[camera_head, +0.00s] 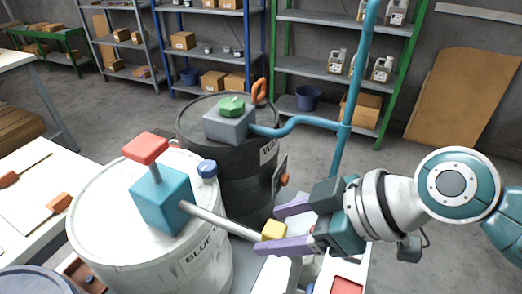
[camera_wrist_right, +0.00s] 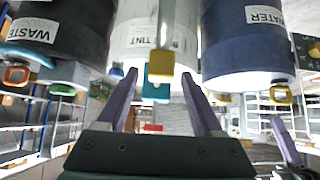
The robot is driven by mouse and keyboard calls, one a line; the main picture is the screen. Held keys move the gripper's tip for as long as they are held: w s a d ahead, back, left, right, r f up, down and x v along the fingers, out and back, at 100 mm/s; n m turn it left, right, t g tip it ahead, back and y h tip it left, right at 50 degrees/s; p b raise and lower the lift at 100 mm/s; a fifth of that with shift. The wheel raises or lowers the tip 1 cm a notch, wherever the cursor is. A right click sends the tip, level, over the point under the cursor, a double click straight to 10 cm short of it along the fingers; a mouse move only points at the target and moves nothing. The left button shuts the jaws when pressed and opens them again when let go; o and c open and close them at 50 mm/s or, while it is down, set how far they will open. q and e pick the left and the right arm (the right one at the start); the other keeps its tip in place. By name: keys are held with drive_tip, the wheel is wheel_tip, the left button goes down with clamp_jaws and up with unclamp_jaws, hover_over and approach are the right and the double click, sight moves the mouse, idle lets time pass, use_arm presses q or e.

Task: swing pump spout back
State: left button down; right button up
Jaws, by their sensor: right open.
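The pump is a teal block (camera_head: 161,198) with a red top (camera_head: 146,148) on a white drum (camera_head: 95,225). Its grey spout (camera_head: 222,221) reaches right and toward me, ending in a yellow tip (camera_head: 274,230). My right gripper (camera_head: 268,231) is open, its purple fingers on either side of the yellow tip. In the right wrist view the tip (camera_wrist_right: 161,62) shows between the fingertips with a gap on each side. A purple finger (camera_wrist_right: 284,138) at lower right there looks like my left gripper; its opening is unclear. The head view does not show it.
A dark waste drum (camera_head: 230,155) stands behind, with a grey block (camera_head: 229,125) and green knob on top. A teal pipe (camera_head: 354,90) rises beside it. A blue drum (camera_head: 38,280) is at lower left.

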drive_tip(key=shift+w+a+f, duration=0.2)
drive_tip(key=shift+a+f, duration=0.25)
clamp_jaws()
idle(0.3)
idle(0.9)
